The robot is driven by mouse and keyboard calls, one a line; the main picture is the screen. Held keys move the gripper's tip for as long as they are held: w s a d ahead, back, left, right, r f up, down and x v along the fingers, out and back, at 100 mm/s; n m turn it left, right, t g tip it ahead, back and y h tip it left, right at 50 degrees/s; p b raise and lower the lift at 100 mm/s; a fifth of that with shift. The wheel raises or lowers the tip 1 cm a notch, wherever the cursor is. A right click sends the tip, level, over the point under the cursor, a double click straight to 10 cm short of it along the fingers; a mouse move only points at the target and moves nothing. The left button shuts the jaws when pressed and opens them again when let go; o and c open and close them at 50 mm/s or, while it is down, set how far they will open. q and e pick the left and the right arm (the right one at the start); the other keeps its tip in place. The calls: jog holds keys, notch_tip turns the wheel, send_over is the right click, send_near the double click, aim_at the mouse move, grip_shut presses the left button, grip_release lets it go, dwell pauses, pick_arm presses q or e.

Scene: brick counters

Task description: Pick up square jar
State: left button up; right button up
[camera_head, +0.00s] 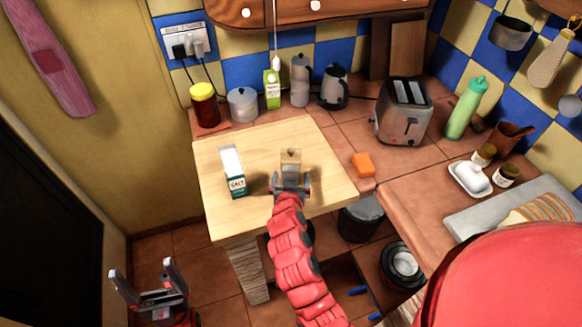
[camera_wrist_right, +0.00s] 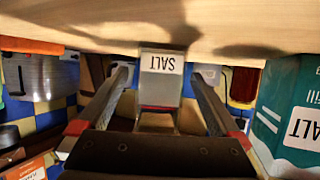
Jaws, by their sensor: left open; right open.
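The square jar (camera_head: 291,158) is a small clear jar standing on the light wooden table, partly hidden behind my right gripper. In the right wrist view, which looks upside down, the square jar (camera_wrist_right: 160,66) has a white SALT label. My right gripper (camera_head: 291,180) is open and low over the table at the jar's near side. In the right wrist view my right gripper's fingers (camera_wrist_right: 160,80) show on either side of the jar, with gaps visible. My left gripper (camera_head: 147,275) is open and empty over the floor at lower left.
A green-and-white salt carton (camera_head: 233,172) stands left of the jar. A red jar with yellow lid (camera_head: 205,106), a pot (camera_head: 243,104) and a toaster (camera_head: 404,112) stand behind. The table's front left is clear.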

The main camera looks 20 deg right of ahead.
aim_at(291, 177)
jog(key=shift+p+x, duration=0.4)
jog(key=shift+x, duration=1.25)
jog(key=shift+r, duration=0.1)
jog(key=shift+c, duration=0.3)
grip_shut()
